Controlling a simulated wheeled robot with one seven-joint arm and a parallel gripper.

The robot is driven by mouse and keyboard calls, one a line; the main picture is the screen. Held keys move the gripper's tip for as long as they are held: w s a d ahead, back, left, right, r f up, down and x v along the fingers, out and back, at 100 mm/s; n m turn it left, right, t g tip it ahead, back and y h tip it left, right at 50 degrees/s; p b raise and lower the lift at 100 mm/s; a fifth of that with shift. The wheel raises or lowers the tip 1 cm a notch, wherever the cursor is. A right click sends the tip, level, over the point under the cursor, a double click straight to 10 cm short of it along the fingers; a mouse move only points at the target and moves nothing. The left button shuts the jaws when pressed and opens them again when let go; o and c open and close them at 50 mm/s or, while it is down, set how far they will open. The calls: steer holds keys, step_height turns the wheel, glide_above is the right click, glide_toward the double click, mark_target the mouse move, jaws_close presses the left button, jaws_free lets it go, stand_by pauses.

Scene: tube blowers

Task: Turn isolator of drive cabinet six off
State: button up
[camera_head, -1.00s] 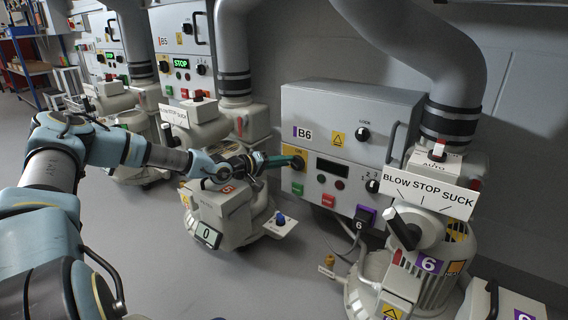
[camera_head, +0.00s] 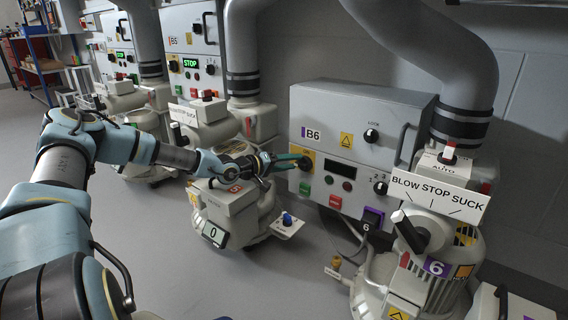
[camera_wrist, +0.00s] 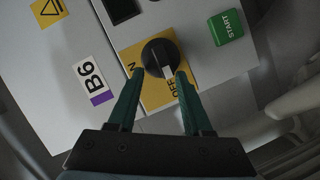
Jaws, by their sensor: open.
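Drive cabinet six is the grey box marked B6 (camera_head: 385,120) on the wall. Its isolator is a black rotary knob (camera_wrist: 158,54) on a yellow plate (camera_head: 307,153) at the lower left of the front. In the wrist view, the knob's white pointer line points down, close to the OFF label (camera_wrist: 180,89); the ON label (camera_wrist: 131,70) is to the left. My gripper (camera_wrist: 161,74) is open, with its green fingers spread on either side of the knob's near part. In the head view my gripper (camera_head: 296,163) reaches the plate from the left.
A green START button (camera_wrist: 229,27) is beside the yellow plate. A red button (camera_head: 335,202), a dark display (camera_head: 342,171) and a selector knob (camera_head: 381,188) are on the same front. Blower six (camera_head: 440,250) stands at the right, another blower (camera_head: 238,208) below my arm.

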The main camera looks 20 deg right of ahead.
steer(key=p+v, duration=0.4)
steer(key=v, duration=0.6)
steer(key=shift+a, duration=0.3)
